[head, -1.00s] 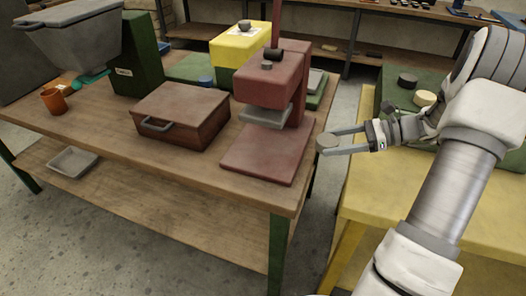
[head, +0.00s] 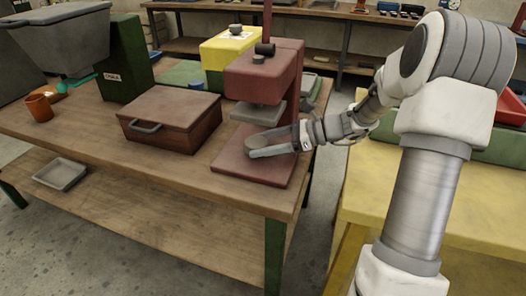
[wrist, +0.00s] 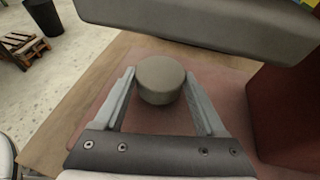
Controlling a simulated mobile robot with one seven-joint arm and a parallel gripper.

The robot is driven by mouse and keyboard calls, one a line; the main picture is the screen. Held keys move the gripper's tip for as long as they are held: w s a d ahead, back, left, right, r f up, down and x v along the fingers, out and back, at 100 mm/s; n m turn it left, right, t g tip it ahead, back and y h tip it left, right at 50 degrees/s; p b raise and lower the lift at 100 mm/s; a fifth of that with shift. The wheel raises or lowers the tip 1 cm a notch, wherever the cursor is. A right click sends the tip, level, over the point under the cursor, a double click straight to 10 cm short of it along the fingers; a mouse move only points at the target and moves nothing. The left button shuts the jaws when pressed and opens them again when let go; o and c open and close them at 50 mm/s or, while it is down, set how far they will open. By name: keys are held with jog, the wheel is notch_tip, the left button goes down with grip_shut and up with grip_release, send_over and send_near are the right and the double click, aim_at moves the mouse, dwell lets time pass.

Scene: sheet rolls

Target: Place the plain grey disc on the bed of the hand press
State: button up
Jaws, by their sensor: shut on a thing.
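The plain grey disc (head: 254,142) is a short round piece held between the fingertips of my gripper (head: 262,147). The wrist view shows the disc (wrist: 161,80) with a finger on each side. The hand press (head: 264,75) is dark red, with a flat red bed (head: 238,172) at its foot and a grey pressing plate (head: 257,113) above. My gripper reaches in from the right, with the disc over the bed and below the plate's level. Whether the disc touches the bed is hard to tell; part of the bed is hidden by my gripper.
A brown lidded box (head: 170,117) with a handle stands left of the press on the wooden bench (head: 105,155). An orange mug (head: 39,107) is at far left. A yellow table (head: 375,190) lies to the right, across a gap.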

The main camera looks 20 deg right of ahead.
jog(key=shift+f, duration=0.55)
jog(key=shift+f, duration=0.15)
jog(key=o, duration=1.3)
jog(key=shift+o, duration=0.2)
jog(key=shift+r, duration=0.25)
jog(key=p+v, duration=0.4)
jog(key=v, duration=0.8)
jog(key=shift+f, duration=0.1)
